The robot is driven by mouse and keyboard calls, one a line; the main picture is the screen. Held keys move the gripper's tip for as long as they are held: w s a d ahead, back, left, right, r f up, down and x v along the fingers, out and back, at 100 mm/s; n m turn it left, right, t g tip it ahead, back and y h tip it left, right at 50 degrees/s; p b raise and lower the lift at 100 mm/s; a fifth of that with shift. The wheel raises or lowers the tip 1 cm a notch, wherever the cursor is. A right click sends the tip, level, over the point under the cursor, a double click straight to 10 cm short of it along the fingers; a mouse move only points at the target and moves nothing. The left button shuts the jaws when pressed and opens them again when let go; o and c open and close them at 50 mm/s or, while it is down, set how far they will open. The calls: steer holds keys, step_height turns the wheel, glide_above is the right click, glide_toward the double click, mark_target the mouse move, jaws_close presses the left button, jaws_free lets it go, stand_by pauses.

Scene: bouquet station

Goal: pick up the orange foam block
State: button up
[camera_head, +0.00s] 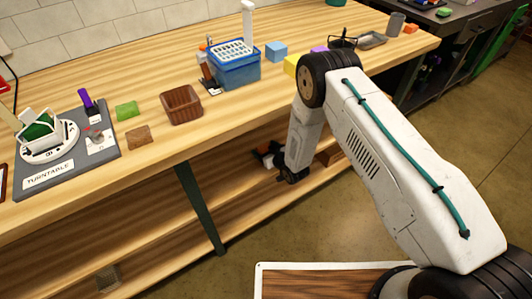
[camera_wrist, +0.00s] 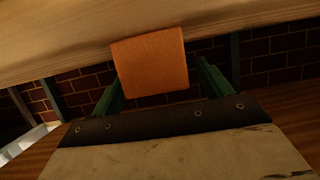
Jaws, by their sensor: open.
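The orange foam block (camera_wrist: 151,64) fills the upper middle of the wrist view, its face slightly tilted. My gripper (camera_wrist: 165,88) shows there as two green fingers, spread apart, one to the left and one to the right of the block's lower part. I cannot tell whether either finger touches the block. In the head view my gripper (camera_head: 264,156) is below the tabletop, above the lower shelf, partly hidden by my wrist. The block cannot be made out near it there. A small orange item (camera_head: 411,28) lies at the tabletop's far right end.
The tabletop (camera_head: 150,165) overhangs the lower shelf (camera_head: 170,225). A green table leg (camera_head: 200,208) stands left of my gripper. A brown basket (camera_head: 181,105), blue crate (camera_head: 233,72) and turntable (camera_head: 50,140) stand above. Brick wall (camera_wrist: 277,68) shows behind the block.

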mark_target(266, 148)
steer(key=c, duration=1)
steer(key=shift+c, duration=0.2)
steer(key=shift+r, duration=0.1)
steer(key=shift+r, duration=0.5)
step_height(266, 148, up, 2)
steer(key=shift+w+r, duration=0.1)
steer(key=shift+s+d+r, duration=0.3)
steer(key=shift+s+d, duration=1.15)
steer(key=shift+s, duration=2.5)
steer(key=shift+s+d+r, duration=0.25)
steer(key=shift+s+d, duration=1.15)
steer(key=shift+s, duration=2.5)
steer(key=w+d+r+m+t+h, duration=0.1)
steer(key=d+r+m+h, duration=0.2)
steer(key=d+r, duration=0.6)
steer(key=w+d+r+m+t+h, duration=0.1)
steer(key=w+d+r+m+h, duration=0.1)
steer(key=d+r, duration=0.7)
steer(key=d+m+h, duration=0.1)
steer(key=d+h, duration=0.1)
steer(key=d, duration=0.2)
steer(key=shift+w+m+h, duration=0.2)
steer(key=shift+m+h, duration=0.2)
